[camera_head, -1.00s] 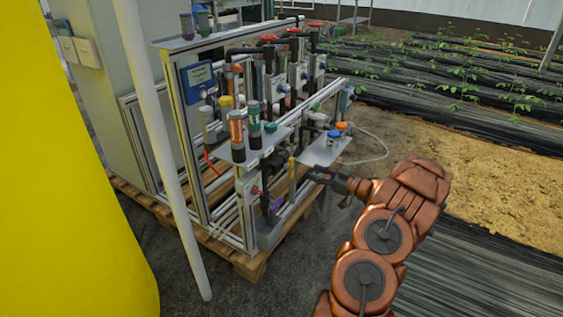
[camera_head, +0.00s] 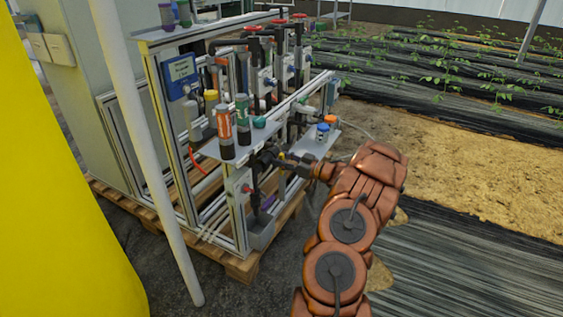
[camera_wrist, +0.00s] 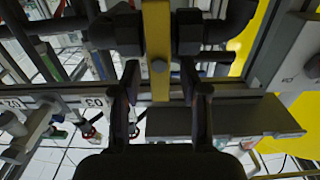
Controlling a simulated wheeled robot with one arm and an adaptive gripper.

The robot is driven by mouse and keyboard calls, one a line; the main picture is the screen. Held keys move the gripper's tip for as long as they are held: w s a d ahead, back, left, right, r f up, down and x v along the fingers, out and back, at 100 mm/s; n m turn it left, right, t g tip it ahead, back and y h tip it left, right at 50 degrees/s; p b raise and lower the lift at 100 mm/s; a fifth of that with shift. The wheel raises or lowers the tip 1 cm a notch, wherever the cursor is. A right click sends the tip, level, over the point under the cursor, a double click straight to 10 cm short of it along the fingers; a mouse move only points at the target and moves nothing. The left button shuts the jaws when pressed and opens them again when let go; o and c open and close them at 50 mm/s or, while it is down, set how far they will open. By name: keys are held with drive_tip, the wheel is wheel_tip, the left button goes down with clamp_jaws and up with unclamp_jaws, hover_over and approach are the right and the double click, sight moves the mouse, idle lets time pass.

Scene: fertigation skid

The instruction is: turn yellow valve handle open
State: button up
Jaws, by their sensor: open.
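The yellow valve handle (camera_wrist: 158,50) is a flat bar with a bolt in it. In the wrist view it runs down from the top edge, between dark pipe fittings. The two fingers of my gripper (camera_wrist: 161,85) are open, one on each side of the bar, with a gap showing on both sides. In the head view my gripper (camera_head: 290,163) is at the front of the skid. It covers most of the handle there, and only a small yellow patch (camera_head: 282,156) shows.
A grey shelf (camera_head: 210,149) with orange and green bottles stands left of my gripper. A small plate (camera_head: 312,146) with a blue jar (camera_head: 323,130) is to the right. A white post (camera_head: 140,150) and a yellow tank (camera_head: 65,200) are at the left. Soil is open at the right.

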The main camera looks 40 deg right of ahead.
drive_tip(key=shift+w, duration=0.1)
drive_tip(key=shift+c, duration=0.2)
clamp_jaws()
